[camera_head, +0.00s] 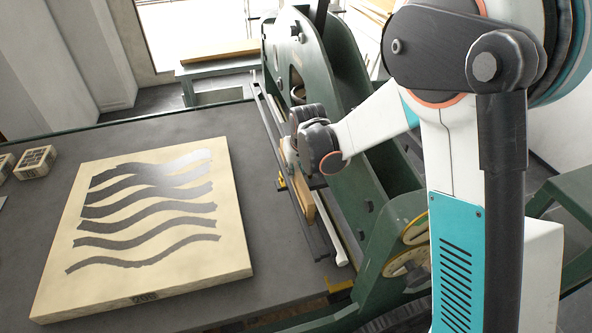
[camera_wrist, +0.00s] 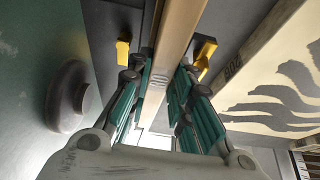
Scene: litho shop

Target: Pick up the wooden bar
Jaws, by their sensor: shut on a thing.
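The wooden bar is a long, pale tan piece. In the wrist view the bar (camera_wrist: 176,38) runs up the picture between the fingers of my gripper (camera_wrist: 160,88). The green finger pads stand on either side of it, and my gripper is shut on it. In the head view the bar (camera_head: 303,202) shows beside the green press, under my gripper (camera_head: 292,163), which partly hides it. I cannot tell whether the bar touches the surface below it.
A pale litho stone (camera_head: 232,245) with dark wavy stripes lies on the grey press bed (camera_head: 140,135) to the left. The green press frame (camera_head: 345,130) stands close on the right. A white rod (camera_head: 330,232) lies near the bar. Small blocks (camera_head: 36,162) sit at far left.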

